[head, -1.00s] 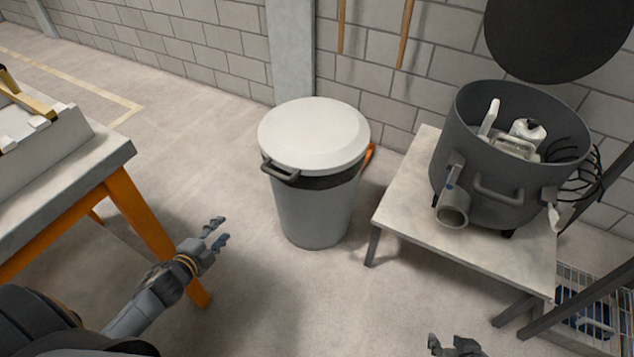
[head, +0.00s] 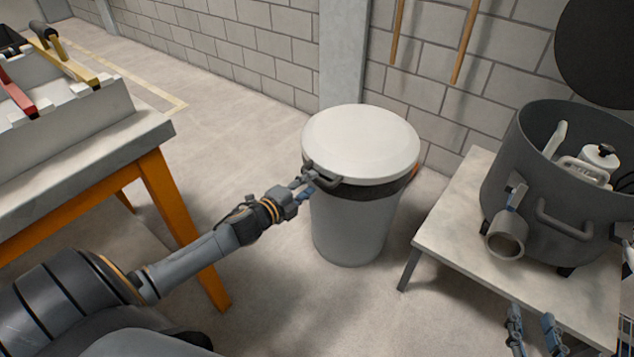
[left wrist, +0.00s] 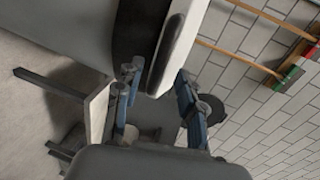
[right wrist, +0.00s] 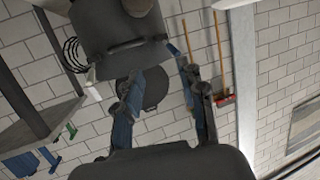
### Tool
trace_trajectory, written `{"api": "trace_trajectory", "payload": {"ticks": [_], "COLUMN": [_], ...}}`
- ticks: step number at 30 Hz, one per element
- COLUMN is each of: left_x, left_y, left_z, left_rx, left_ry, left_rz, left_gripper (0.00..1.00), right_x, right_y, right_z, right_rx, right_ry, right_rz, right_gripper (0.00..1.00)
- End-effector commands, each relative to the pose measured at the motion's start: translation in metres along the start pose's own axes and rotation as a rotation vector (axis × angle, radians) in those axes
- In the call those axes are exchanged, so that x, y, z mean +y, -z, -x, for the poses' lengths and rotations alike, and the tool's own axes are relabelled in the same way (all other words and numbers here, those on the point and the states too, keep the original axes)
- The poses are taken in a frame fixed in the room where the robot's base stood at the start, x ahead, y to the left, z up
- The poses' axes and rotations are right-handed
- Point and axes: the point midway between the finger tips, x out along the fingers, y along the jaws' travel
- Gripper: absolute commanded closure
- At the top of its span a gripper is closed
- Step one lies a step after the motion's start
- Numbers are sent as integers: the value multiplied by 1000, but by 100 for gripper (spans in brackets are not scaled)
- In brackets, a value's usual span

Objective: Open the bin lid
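The grey bin (head: 350,230) stands on the floor with its pale round lid (head: 362,142) shut flat on top. A dark handle (head: 322,177) sticks out at the lid's front left. My left gripper (head: 306,182) is at this handle. In the left wrist view, its fingers (left wrist: 156,76) are spread, with the handle (left wrist: 170,45) just ahead between the fingertips; whether they touch is unclear. The bin's side (left wrist: 65,25) fills the upper left there. My right gripper (head: 532,328) is low at the right, open and empty, also in the right wrist view (right wrist: 158,85).
A low table (head: 440,225) with a dark pot (head: 550,190) holding several items stands right of the bin. An orange-legged bench (head: 100,165) is at the left. A brick wall (head: 270,50) and column (head: 342,55) are behind. Floor in front of the bin is clear.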

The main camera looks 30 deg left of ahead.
Motion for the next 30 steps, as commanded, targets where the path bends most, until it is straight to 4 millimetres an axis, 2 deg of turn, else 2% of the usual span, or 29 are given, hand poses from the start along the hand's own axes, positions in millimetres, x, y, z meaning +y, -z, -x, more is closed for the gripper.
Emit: {"api": "trace_trajectory", "payload": {"ticks": [3,9,20,21,27,30], "left_x": [1,0,0,0,0,0], "left_y": [0,0,0,0,0,0], "left_z": [-19,-37,-42,-41,-41,-41], "left_rx": [0,0,0,0,0,0], "left_ry": [2,1,0,0,0,-1], "left_rz": [-2,0,0,0,0,0], "left_gripper": [61,61,61,63,100,100], "right_x": [-3,-7,-8,-8,-8,-8], "right_y": [20,45,52,52,52,52], "right_z": [-3,-1,0,0,0,0], "right_rx": [117,248,285,285,285,285], "right_ry": [7,15,17,17,17,17], "right_rz": [-1,-3,-4,-4,-4,-4], "right_gripper": [60,60,60,60,60,60]}}
